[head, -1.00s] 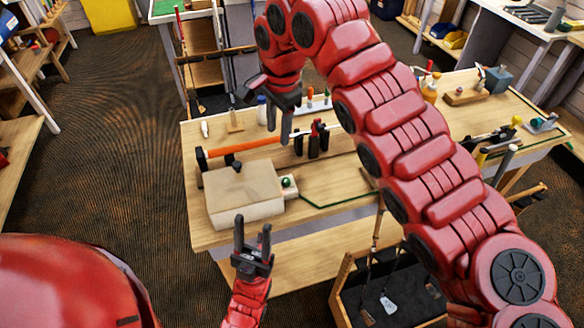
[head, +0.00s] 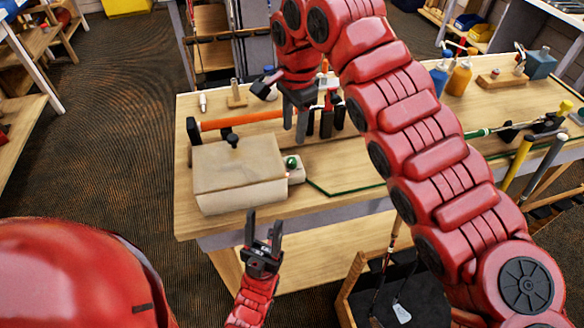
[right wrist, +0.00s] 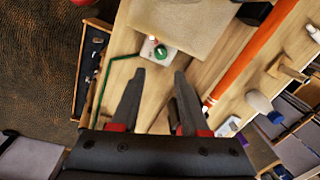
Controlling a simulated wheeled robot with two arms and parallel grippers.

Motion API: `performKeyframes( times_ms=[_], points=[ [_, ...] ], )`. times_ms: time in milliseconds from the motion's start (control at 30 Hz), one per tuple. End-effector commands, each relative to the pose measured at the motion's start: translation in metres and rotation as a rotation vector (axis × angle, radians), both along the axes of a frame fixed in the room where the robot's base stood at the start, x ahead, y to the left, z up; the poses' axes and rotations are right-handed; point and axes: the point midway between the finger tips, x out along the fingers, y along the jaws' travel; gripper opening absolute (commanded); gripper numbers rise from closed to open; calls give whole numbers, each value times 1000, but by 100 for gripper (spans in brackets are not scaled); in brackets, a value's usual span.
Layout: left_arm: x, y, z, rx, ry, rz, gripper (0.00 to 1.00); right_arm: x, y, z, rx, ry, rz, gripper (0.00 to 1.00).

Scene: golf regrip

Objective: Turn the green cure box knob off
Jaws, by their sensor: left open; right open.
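The cure box (head: 238,180) is a pale beige box near the front left of the workbench. A small white control unit (head: 297,176) sits at its right side and carries the round green knob (head: 291,163). The knob (right wrist: 161,51) shows clearly in the right wrist view, just beyond my fingertips. My right gripper (head: 295,132) is open and empty, fingers pointing down, above and apart from the knob. In the right wrist view, the open fingers (right wrist: 160,74) straddle its line. My left gripper (head: 263,218) is open and empty, in front of the bench edge below the box.
A hammer with an orange handle (head: 240,118) lies behind the box. Dark clamps (head: 327,118) stand behind the knob. A green strip (head: 345,190) runs along the bench to the right. Bare wood (head: 345,165) lies right of the knob.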

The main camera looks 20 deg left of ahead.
Motion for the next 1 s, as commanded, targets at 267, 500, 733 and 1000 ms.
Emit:
performKeyframes(
  times_ms=[267, 500, 733, 1000],
  points=[
    [0, 0, -5, 0, -1, 0, 50, 2, 4, -55, 3, 5, 1, 45],
    [0, 0, -3, 0, -1, 0, 50, 4, 5, -90, 1, 6, -1, 45],
    [0, 0, -3, 0, -1, 0, 50, 4, 6, -104, 0, 1, 0, 45],
    [0, 0, -3, 0, -1, 0, 50, 5, 6, -105, 1, 1, 0, 40]
  ],
)
